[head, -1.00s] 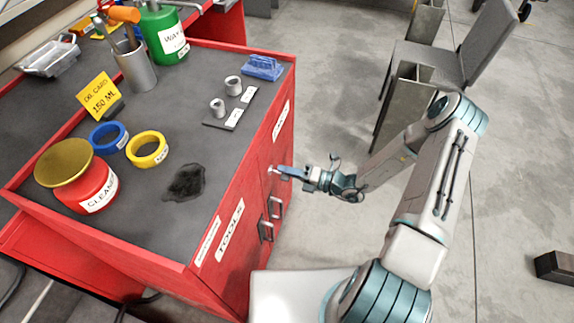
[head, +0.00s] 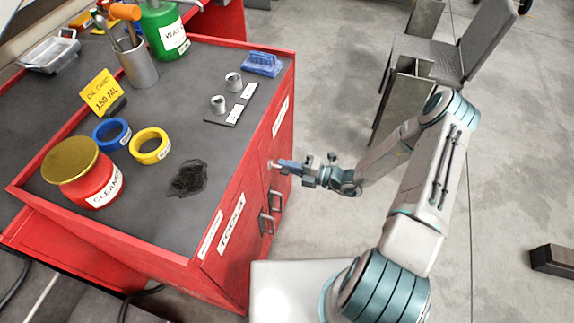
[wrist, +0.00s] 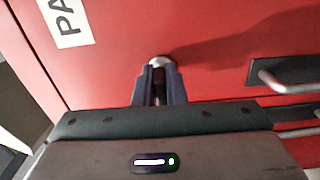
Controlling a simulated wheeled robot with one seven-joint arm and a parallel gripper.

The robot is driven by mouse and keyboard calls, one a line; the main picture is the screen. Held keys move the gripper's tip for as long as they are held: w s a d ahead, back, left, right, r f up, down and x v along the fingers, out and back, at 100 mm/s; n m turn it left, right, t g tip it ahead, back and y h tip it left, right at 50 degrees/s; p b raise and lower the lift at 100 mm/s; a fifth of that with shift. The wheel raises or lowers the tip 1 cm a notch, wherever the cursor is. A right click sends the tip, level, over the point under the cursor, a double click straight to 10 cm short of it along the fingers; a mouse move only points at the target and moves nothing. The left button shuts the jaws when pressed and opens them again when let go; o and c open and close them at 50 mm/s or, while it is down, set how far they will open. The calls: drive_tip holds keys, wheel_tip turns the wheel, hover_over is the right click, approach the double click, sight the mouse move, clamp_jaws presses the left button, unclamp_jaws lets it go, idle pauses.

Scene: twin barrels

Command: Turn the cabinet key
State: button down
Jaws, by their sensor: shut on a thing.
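The red cabinet (head: 235,225) has a front face with labels and handles. My gripper (head: 284,165) is at that face, above the handles, with its fingers pointing at it. In the wrist view my gripper (wrist: 159,85) is shut on the key, which sits between the two dark fingers. The rounded metal end at the lock (wrist: 160,62) shows just past the fingertips, against the red face. Most of the key is hidden by the fingers, so its angle cannot be told.
Metal handles (head: 266,222) are on the cabinet front below my gripper; one handle (wrist: 285,75) is right of it in the wrist view. The top holds a red jar (head: 95,188), a yellow ring (head: 149,146) and a blue ring (head: 111,134). A chair (head: 440,65) stands behind my arm.

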drive_tip(key=c, duration=1.5)
unclamp_jaws()
drive_tip(key=v, duration=1.3)
drive_tip(key=shift+s+d, duration=0.1)
drive_tip(key=shift+d, duration=0.3)
